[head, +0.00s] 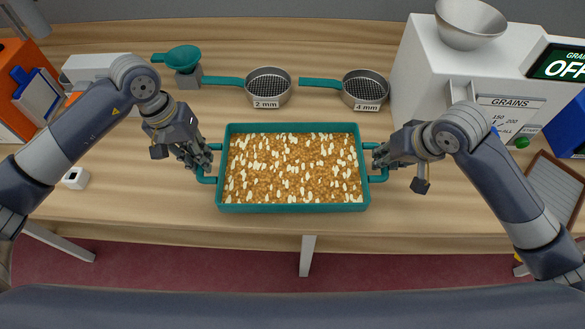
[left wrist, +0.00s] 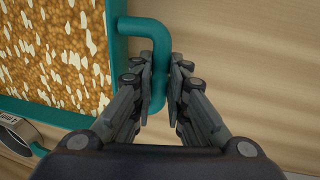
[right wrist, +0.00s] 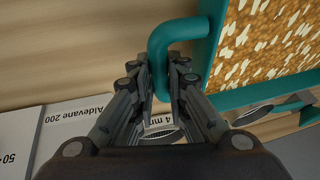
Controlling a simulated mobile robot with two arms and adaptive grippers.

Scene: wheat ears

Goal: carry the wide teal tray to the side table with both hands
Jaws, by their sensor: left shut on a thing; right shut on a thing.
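The wide teal tray (head: 292,207) is in the middle of the wooden table in the head view, filled with brown grain and pale flakes. My left gripper (head: 206,161) is shut on its left handle, which also shows between the fingers in the left wrist view (left wrist: 159,75). My right gripper (head: 379,158) is shut on its right handle, seen between the fingers in the right wrist view (right wrist: 159,62). The tray looks level. I cannot tell whether its bottom touches the table. No side table can be made out.
Behind the tray lie a 2 mm sieve (head: 268,85), a 4 mm sieve (head: 364,88) and a teal scoop (head: 184,58). A white grain machine (head: 440,70) with a metal funnel stands at the back right. An orange and white unit (head: 25,85) is at the left. The wooden table's front strip (head: 300,226) is clear.

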